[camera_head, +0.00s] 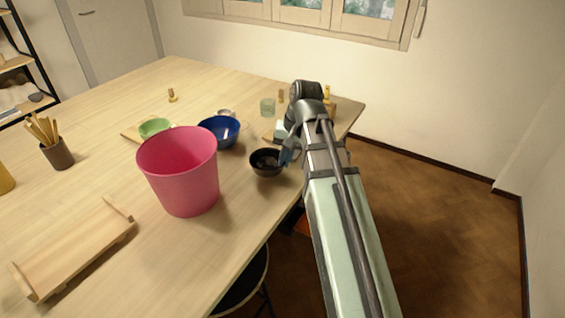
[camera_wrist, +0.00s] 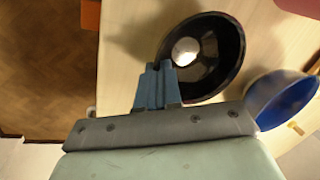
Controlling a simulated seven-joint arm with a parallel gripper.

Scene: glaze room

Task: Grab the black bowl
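The black bowl (camera_head: 265,163) is upright near the right edge of the table, in front of the blue bowl. In the wrist view the black bowl (camera_wrist: 212,80) fills the upper middle, with a bright glint inside. My gripper (camera_head: 288,154) is at the bowl's right rim. In the wrist view its blue fingers (camera_wrist: 159,66) are close together at the rim, one on the outer side and one on the inner side, with the thin rim between them. I cannot tell whether the bowl is clear of the table.
The blue bowl (camera_head: 220,142) stands close behind; it also shows in the wrist view (camera_wrist: 281,98). A pink bucket (camera_head: 180,175) stands to the left. A green bowl (camera_head: 155,127), a glass (camera_head: 267,107) and a wooden tray (camera_head: 75,250) are on the table (camera_head: 95,100).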

